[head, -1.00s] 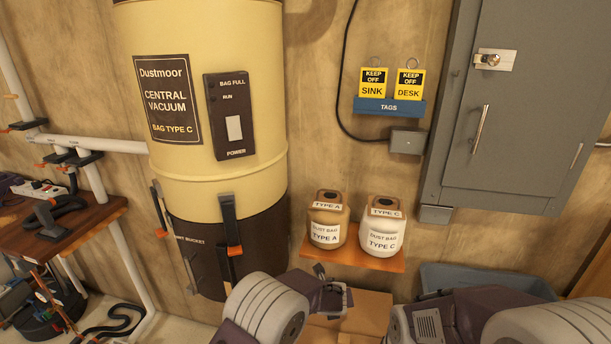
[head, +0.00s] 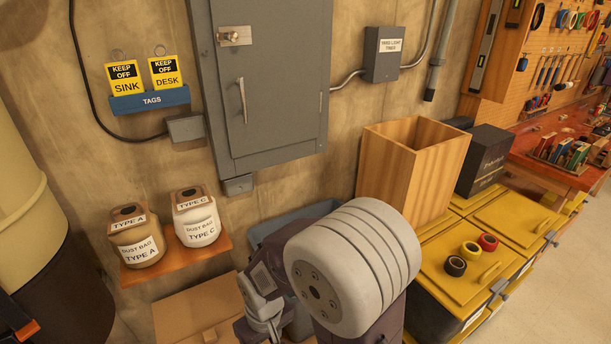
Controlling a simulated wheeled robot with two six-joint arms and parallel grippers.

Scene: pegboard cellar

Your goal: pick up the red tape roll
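The red tape roll (head: 488,242) lies flat on the yellow lid of a low chest (head: 440,262), at the right in the head view. A yellow tape roll (head: 471,250) lies close beside it, to the left and nearer. A black tape roll (head: 455,266) lies beyond the yellow one, nearer still. Nothing covers the red roll. Part of my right arm fills the bottom middle, to the left of the rolls and well apart from them. I see no gripper fingertips. My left arm is out of view.
An open wooden box (head: 412,165) and a black box (head: 484,160) stand behind the rolls. The chest lid has a raised handle (head: 487,271). A shelf with two dust bag jars (head: 136,237) is at the left. A red workbench (head: 560,150) is at the far right.

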